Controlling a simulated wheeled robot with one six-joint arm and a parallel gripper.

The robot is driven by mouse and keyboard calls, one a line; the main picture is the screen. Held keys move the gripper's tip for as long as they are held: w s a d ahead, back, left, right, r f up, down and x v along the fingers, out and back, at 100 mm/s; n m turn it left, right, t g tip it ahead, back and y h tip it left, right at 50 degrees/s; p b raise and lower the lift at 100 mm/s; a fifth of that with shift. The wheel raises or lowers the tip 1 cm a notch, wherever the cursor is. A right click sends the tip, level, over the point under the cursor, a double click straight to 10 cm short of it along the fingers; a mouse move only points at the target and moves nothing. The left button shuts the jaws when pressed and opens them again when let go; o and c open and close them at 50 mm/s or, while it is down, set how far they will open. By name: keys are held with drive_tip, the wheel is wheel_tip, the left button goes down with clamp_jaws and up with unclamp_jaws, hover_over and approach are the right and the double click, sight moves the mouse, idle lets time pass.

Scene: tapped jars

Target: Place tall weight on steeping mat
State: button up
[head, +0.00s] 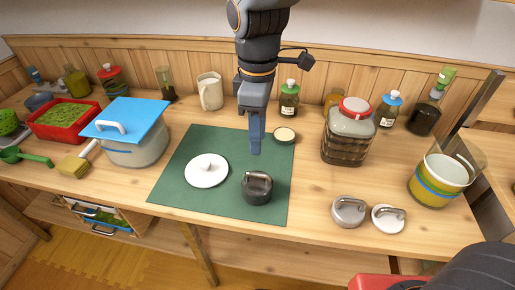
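A green steeping mat (182,184) lies in the middle of the wooden counter. A dark, cylindrical weight with a handle on top (257,190) stands upright on the mat's front right part; it looks the tallest of the handled weights. A grey weight (348,212) and a flatter whitish weight (388,220) stand side by side on bare wood to the right of the mat. My gripper (255,149) points down over the mat, behind the dark weight and apart from it. Its fingers are seen edge-on, so their opening is hidden. I see nothing held.
A white lid with a knob (207,170) lies on the mat. A small cream-topped pot (285,135) sits at its back right edge. A red-lidded jar (347,135) stands right; a blue-covered pot (135,150) stands left. Bottles and a jug (210,93) line the back.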

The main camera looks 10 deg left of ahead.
drive_tip(key=shift+r, duration=0.4)
drive_tip(key=s+d+f+m, duration=0.1)
drive_tip(key=d+f+m, duration=0.2)
drive_tip(key=d+m, duration=0.5)
drive_tip(key=s+d+f+m+t, duration=0.1)
drive_tip(key=d+f+m, duration=0.3)
drive_tip(key=d+m, duration=0.5)
drive_tip(key=d, duration=0.7)
drive_tip(key=shift+s+d, duration=0.15)
drive_tip(key=shift+s, duration=0.25)
